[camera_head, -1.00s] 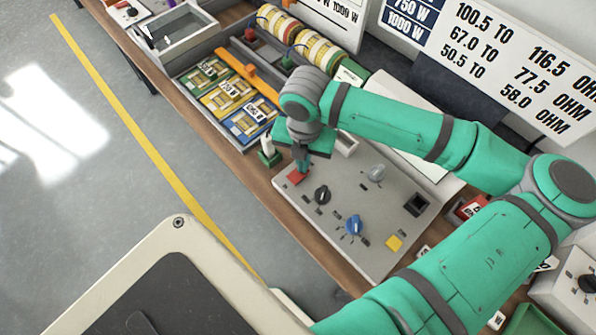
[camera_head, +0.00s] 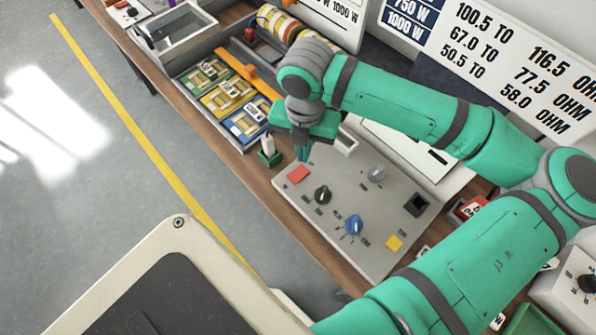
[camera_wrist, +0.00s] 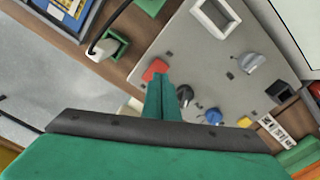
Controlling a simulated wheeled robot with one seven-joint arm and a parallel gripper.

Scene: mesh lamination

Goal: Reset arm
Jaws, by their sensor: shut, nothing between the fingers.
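My green arm reaches in from the right side of the head view. My gripper (camera_head: 303,154) is shut and empty, above the upper left part of a grey control panel (camera_head: 330,240). Its fingers point down, apart from the red square button (camera_head: 298,174) just below them. In the wrist view the shut fingers (camera_wrist: 162,92) show in front of the panel, with the red button (camera_wrist: 155,70) beside them. The panel also carries a black knob (camera_head: 322,195), a blue knob (camera_head: 354,226), a grey knob (camera_head: 376,174) and a yellow square button (camera_head: 394,243).
A small green holder (camera_head: 270,157) with a white item stands left of the gripper. A tray (camera_head: 228,98) of green, yellow and blue pieces lies behind it. Striped rolls (camera_head: 285,25) and a sign board (camera_head: 500,50) stand at the back. Open floor lies to the left.

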